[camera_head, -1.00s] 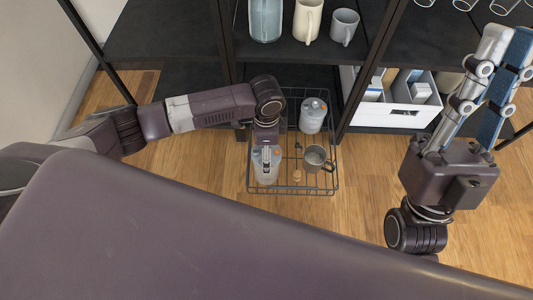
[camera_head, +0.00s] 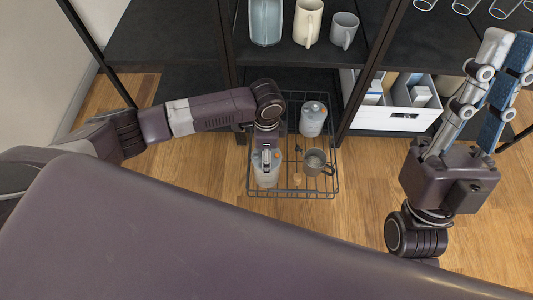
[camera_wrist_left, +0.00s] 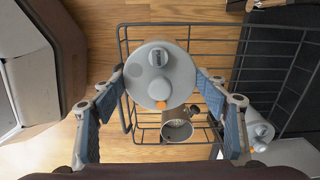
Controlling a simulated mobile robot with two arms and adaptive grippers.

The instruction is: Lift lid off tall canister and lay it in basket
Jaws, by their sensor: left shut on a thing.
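A grey canister (camera_head: 266,180) with a round lid (camera_wrist_left: 158,72) stands at the left front of the wire basket (camera_head: 318,195). The lid carries a knob and an orange clasp. My left gripper (camera_head: 266,150) comes down over this canister; in the left wrist view its blue-padded fingers (camera_wrist_left: 160,85) lie on both sides of the lid, shut on it. Whether the lid is apart from the body cannot be told, as the lid hides what is below. My right gripper (camera_head: 507,40) is raised at the right, away from the basket; its fingers stand close together and its jaw gap is unclear.
A second grey canister (camera_head: 313,119) and a grey mug (camera_head: 316,162) are in the basket. Dark shelves (camera_head: 300,58) behind hold a blue-grey vessel (camera_head: 265,22), a cream mug (camera_head: 307,22) and a grey mug (camera_head: 344,31). A white box (camera_head: 412,117) stands right. The wooden floor around is clear.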

